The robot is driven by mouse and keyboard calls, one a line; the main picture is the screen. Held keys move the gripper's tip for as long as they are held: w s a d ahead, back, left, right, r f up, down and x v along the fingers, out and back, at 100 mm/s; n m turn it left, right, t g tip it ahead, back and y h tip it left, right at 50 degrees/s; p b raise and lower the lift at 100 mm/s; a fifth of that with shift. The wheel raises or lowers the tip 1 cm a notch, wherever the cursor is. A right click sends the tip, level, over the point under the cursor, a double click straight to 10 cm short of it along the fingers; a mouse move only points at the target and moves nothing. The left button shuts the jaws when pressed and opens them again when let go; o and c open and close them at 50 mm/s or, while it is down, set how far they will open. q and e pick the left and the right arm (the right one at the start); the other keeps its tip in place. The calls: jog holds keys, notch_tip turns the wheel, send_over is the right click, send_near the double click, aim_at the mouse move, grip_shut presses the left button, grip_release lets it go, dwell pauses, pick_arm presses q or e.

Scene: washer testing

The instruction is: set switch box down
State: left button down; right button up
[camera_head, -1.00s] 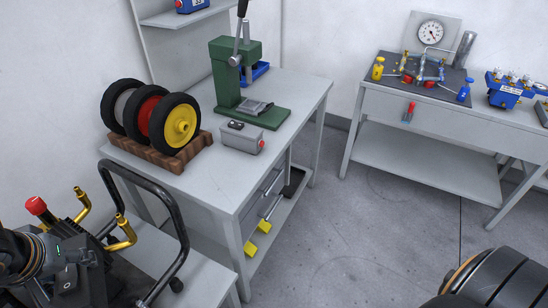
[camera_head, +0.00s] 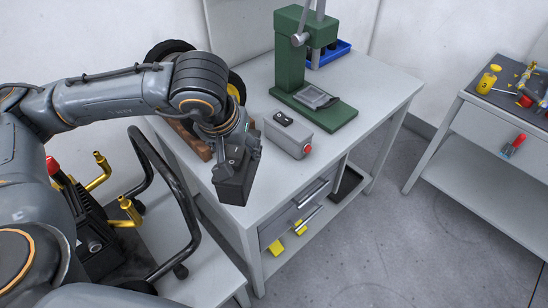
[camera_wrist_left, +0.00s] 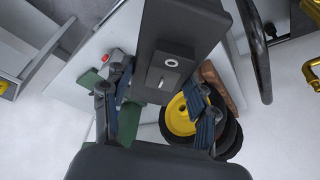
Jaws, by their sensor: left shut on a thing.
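My left gripper (camera_head: 238,152) is shut on the switch box (camera_head: 233,187), a dark, nearly black box. In the head view the box hangs below the fingers, in front of the near left edge of the grey workbench (camera_head: 335,138). Its exact height over the bench is hard to tell. In the left wrist view the gripper (camera_wrist_left: 158,88) has a finger on either side of the box (camera_wrist_left: 180,25), whose end face shows a small square plate and a round spot. The right gripper is not in view.
A grey box with a red button (camera_head: 290,137) sits on the bench beside my gripper, near a green press (camera_head: 302,55). Wheels on a wooden stand (camera_head: 196,140) are partly hidden behind my arm. A black-railed cart (camera_head: 185,210) stands at left. Bare bench shows right of the grey box.

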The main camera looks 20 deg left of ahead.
pick_arm(q)
jog(key=s+a+n+b, duration=0.1)
jog(key=s+a, duration=0.2)
jog(key=a, duration=0.1)
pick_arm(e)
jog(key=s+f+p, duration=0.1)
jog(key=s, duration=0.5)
pick_arm(q)
jog(key=shift+n+y, duration=0.3)
jog(key=shift+y, duration=0.2)
jog(key=w+a+f+p, duration=0.1)
jog(key=w+f, duration=0.3)
jog(key=w+a+f+p, duration=0.2)
jog(key=w+f, duration=0.2)
jog(key=w+a+f+p, duration=0.1)
jog(key=w+f+p, duration=0.1)
jog(key=w+f, duration=0.2)
jog(key=shift+w+a+f, duration=0.15)
jog(key=shift+w+f, duration=0.1)
jog(key=shift+f, duration=0.1)
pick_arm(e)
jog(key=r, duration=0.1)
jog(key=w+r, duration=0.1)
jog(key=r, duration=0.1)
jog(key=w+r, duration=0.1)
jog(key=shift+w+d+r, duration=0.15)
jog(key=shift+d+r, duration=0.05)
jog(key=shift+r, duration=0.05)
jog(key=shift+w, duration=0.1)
